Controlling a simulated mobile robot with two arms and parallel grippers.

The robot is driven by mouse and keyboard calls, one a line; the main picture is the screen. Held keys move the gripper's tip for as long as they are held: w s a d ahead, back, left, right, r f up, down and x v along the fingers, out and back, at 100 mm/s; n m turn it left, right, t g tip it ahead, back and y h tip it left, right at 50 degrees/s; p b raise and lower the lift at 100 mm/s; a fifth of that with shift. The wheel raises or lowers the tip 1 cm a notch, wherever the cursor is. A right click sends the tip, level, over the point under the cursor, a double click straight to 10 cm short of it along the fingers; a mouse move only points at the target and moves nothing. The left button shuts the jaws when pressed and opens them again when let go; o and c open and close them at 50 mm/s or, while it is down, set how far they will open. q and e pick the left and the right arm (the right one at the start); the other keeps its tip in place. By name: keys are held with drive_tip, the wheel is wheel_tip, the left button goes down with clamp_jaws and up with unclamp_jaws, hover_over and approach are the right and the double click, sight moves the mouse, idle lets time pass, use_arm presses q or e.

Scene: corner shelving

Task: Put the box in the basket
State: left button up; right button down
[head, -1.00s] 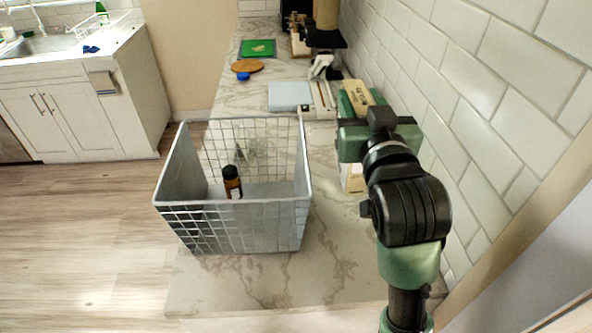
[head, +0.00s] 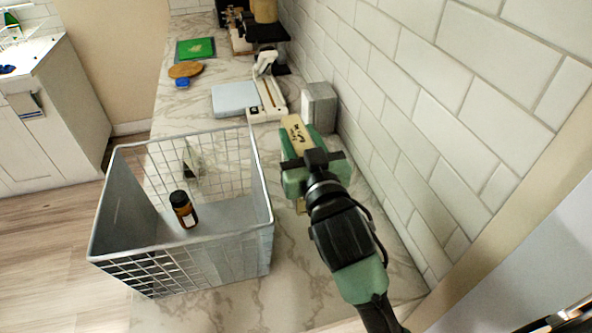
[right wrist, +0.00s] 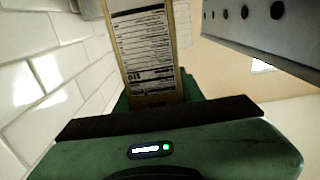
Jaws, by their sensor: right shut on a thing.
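The box (head: 297,133) is tan with dark print and sits in my right gripper (head: 308,158), which is shut on it. In the right wrist view the box (right wrist: 146,48) shows a white label with dark text, upright between the jaws. The grey wire basket (head: 262,205) stands on the counter to the left of my right gripper. The gripper and box are outside the basket, beside its right wall. A dark brown bottle (head: 183,209) with a white label is inside the basket. My left gripper is not in view.
A grey block (head: 319,106) stands by the tiled wall (head: 420,130), behind the box. A light blue and white scale-like device (head: 237,98), a blue cap (head: 183,82), a round wooden board (head: 186,69) and a green board (head: 196,48) lie farther back on the marble counter (head: 255,299).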

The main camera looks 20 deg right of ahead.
wheel_tip(320, 180, down, 8)
drive_tip(key=shift+f, duration=0.1)
idle(0.4)
drive_tip(key=shift+f+b, duration=0.2)
drive_tip(key=shift+b, duration=0.2)
drive_tip(key=c, duration=0.9)
unclamp_jaws()
